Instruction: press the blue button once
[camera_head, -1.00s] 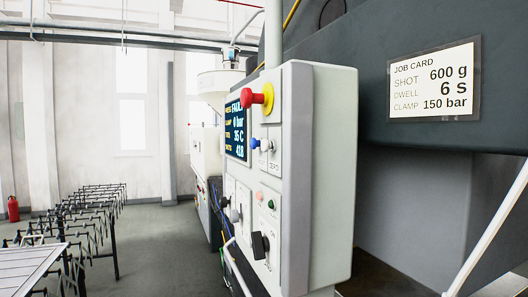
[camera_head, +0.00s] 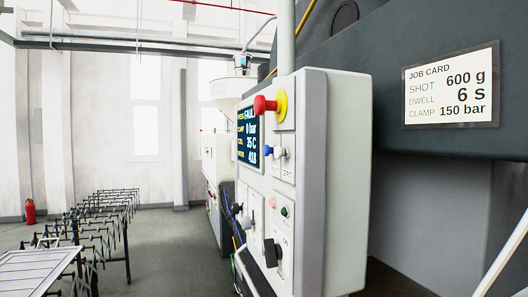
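The blue button (camera_head: 267,152) sticks out from the face of a pale grey control panel (camera_head: 335,190), seen at a steep angle. My gripper is not in view, and nothing touches the blue button.
A screen (camera_head: 248,135) reading FAULT is left of the buttons. A black switch (camera_head: 271,252) and several small knobs are lower on the panel. A job card (camera_head: 451,84) is on the dark machine at right. A black rack (camera_head: 105,215) stands left; grey floor between is clear.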

